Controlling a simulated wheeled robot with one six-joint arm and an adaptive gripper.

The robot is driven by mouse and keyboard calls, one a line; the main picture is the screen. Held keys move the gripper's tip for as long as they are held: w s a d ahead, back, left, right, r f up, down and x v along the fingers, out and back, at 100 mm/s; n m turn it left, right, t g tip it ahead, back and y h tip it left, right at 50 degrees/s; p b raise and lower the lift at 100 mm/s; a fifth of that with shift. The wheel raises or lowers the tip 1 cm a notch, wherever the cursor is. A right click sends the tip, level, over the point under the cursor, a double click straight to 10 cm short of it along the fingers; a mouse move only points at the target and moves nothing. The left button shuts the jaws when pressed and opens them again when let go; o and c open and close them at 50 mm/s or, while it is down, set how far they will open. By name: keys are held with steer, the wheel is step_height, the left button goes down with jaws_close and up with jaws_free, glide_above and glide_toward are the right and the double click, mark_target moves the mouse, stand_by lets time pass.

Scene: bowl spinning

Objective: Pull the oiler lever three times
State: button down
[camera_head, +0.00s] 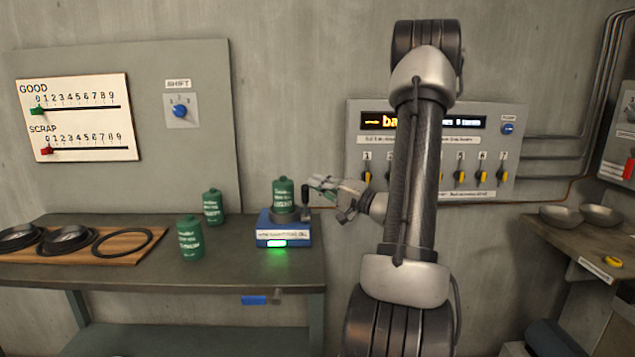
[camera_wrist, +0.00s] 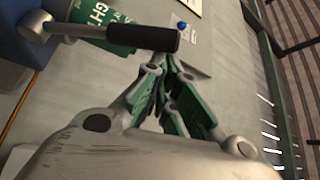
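The oiler (camera_head: 285,232) is a blue box with a lit green window, standing on the left bench. A green canister (camera_head: 283,197) sits upright on it. Its lever has a black handle (camera_head: 305,194) on the right side. In the wrist view the handle (camera_wrist: 155,38) lies across the picture on a metal rod, just past the fingertips, and hides part of them. My gripper (camera_head: 318,184) is beside the lever, pointing left. Its fingers (camera_wrist: 163,66) converge and look shut, with nothing seen between them. I cannot tell whether they touch the handle.
Two more green canisters (camera_head: 189,237) (camera_head: 213,206) stand left of the oiler. A wooden board (camera_head: 120,257) with dark rings and pans lies farther left. A wall panel (camera_head: 480,150) with several yellow switches is behind my arm. Two bowls (camera_head: 561,216) (camera_head: 601,216) stand on the right bench.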

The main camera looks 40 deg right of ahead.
steer(key=shift+s+a+f, duration=0.15)
steer(key=shift+a, duration=0.05)
stand_by(0.3)
steer(key=w+d+r, duration=0.2)
steer(key=d, duration=0.1)
steer(key=f+v, duration=0.1)
steer(key=v, duration=0.8)
steer(key=shift+d, duration=0.4)
stand_by(0.6)
